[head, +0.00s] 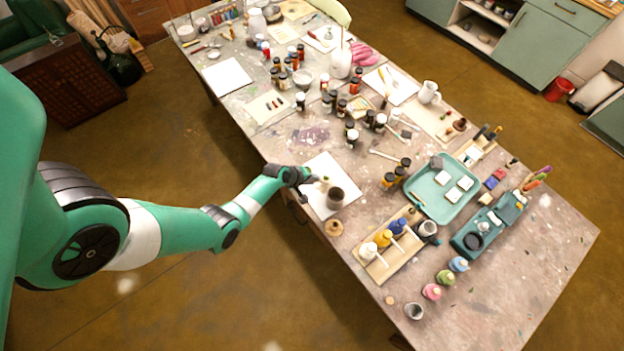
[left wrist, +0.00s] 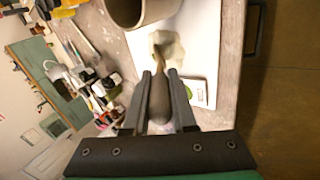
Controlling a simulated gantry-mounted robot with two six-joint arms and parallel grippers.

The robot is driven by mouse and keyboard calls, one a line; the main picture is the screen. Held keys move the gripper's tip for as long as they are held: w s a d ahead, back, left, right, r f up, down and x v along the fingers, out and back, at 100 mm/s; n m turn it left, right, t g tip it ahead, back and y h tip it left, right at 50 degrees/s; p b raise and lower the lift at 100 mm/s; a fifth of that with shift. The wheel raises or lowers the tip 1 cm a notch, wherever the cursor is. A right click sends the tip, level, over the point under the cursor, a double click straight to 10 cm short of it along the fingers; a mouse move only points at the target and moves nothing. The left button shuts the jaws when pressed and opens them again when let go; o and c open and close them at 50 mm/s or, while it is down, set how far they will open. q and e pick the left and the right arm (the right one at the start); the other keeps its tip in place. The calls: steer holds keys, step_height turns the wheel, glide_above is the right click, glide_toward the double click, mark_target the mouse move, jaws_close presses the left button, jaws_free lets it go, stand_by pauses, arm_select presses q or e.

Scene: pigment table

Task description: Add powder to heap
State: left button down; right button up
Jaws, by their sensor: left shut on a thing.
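My left gripper (head: 302,178) is at the table's near edge, over the left side of a white sheet (head: 318,165). In the left wrist view my left gripper (left wrist: 160,82) is shut on a dark-handled tool (left wrist: 159,103). The tool's thin end points away from me to a pale, whitish-green heap (left wrist: 168,45) on the white sheet (left wrist: 204,35). I cannot tell whether the tip touches the heap. A small pale patch, likely the heap (head: 324,181), shows beside a grey cup (head: 335,198). The cup also shows in the left wrist view (left wrist: 140,10). My right gripper is not in view.
A wooden tray of pigment bottles (head: 385,262) and a round brown lid (head: 333,228) lie nearer the front edge. A teal tray (head: 420,185) and several dark-capped jars (head: 390,180) stand beyond the sheet. Bottles crowd the far half of the table.

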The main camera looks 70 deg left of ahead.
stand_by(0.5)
arm_select(q)
step_height(320, 180, up, 7)
steer(key=p, duration=0.7)
steer(key=shift+s, duration=0.1)
